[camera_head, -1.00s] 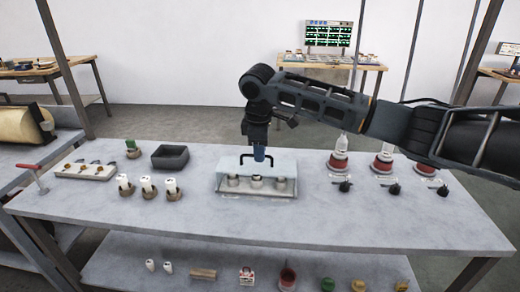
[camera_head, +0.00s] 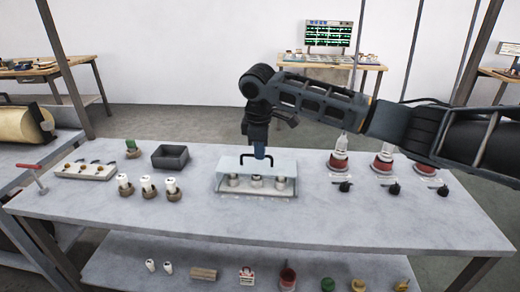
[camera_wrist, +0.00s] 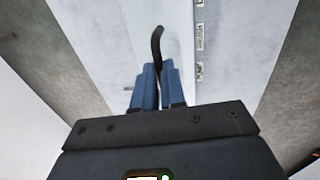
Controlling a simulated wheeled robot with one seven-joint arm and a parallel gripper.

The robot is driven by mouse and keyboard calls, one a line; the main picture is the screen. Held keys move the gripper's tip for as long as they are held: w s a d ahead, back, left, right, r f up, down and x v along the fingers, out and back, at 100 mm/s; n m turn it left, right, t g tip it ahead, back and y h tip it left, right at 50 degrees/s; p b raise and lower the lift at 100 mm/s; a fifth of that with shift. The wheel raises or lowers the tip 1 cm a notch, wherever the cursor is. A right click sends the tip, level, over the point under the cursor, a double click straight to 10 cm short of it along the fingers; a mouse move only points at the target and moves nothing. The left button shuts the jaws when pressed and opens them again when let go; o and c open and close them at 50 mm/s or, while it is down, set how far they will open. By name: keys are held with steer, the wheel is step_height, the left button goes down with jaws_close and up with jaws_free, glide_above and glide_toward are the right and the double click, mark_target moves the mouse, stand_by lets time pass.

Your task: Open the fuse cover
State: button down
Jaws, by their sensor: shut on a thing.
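The fuse cover (camera_head: 284,167) is a pale, see-through lid with a black bar handle (camera_head: 244,159). It sits over a light fuse base (camera_head: 228,190) in the middle of the bench, with several pale fuses (camera_head: 256,182) showing at its front. My gripper (camera_head: 259,154) reaches down from above with its blue fingers at the handle's middle. In the wrist view, the fingers (camera_wrist: 158,80) are closed around the black handle (camera_wrist: 157,42), which runs up away from them. I cannot tell whether the cover is slightly raised.
A dark open bin (camera_head: 170,157) and fuses in brown holders (camera_head: 147,188) stand to the left on the grey bench (camera_head: 330,222). Red-based insulators (camera_head: 338,163) and small black knobs (camera_head: 392,188) stand to the right. The front of the bench is clear.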

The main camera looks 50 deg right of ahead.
stand_by(0.6)
steer(key=w+d, duration=0.6)
steer(key=d, duration=0.2)
steer(key=shift+w+d+b, duration=0.25)
steer(key=shift+w+b, duration=0.05)
steer(key=shift+r, duration=0.1)
steer(key=c, duration=1.2)
jaws_free()
step_height(320, 180, up, 8)
steer(key=a, duration=0.1)
steer(key=shift+s+f+b, duration=0.25)
steer(key=shift+s+b, duration=0.2)
steer(key=shift+a, duration=0.1)
